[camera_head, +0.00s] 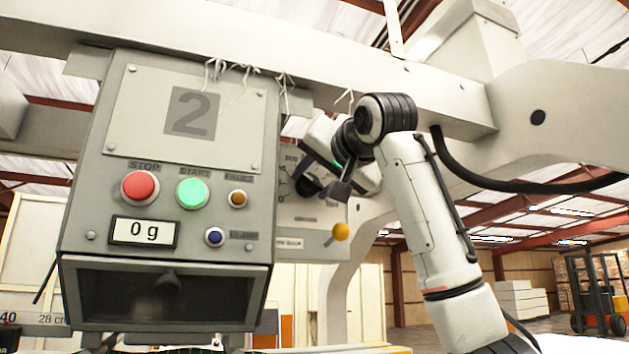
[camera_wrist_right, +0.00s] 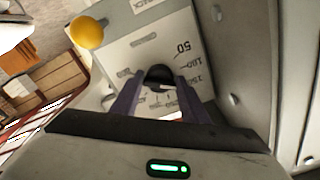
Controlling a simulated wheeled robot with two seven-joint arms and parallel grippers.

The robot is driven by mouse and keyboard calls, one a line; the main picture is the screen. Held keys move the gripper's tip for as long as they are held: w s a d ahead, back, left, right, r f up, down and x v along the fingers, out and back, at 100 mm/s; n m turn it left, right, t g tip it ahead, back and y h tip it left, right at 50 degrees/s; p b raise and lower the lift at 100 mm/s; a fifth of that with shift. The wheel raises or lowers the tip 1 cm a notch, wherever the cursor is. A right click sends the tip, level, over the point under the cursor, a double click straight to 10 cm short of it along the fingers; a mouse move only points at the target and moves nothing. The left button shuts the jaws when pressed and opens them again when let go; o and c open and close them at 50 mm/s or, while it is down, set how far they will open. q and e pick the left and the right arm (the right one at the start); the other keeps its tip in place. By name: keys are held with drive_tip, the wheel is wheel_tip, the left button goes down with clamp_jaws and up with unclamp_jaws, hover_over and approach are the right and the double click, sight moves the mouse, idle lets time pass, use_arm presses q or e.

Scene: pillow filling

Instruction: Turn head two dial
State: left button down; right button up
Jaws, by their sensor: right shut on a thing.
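The head two box (camera_head: 180,190) carries a large "2", red, green, orange and blue buttons and a display reading "0 g". The dial (camera_head: 305,186) is a black knob on the side panel to its right, with printed numbers around it. My right gripper (camera_head: 325,183) reaches it from the right. In the right wrist view, the right gripper (camera_wrist_right: 160,95) has its two fingers on either side of the black dial knob (camera_wrist_right: 159,76), shut on it. The fingers hide part of the scale. My left gripper is not in view.
A yellow ball-ended lever (camera_head: 341,232) sticks out below the dial; it also shows in the wrist view (camera_wrist_right: 87,31). A white beam (camera_head: 330,70) runs overhead. A forklift (camera_head: 598,295) and stacked white boards (camera_head: 522,300) stand far back right.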

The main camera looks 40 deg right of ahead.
drive_tip(key=shift+a+m, duration=0.1)
drive_tip(key=shift+m, duration=1)
drive_tip(key=shift+m+b, duration=0.3)
drive_tip(key=shift+m, duration=1.4)
drive_tip(key=o, duration=1.1)
drive_tip(key=shift+c, duration=0.2)
drive_tip(key=shift+s, duration=0.1)
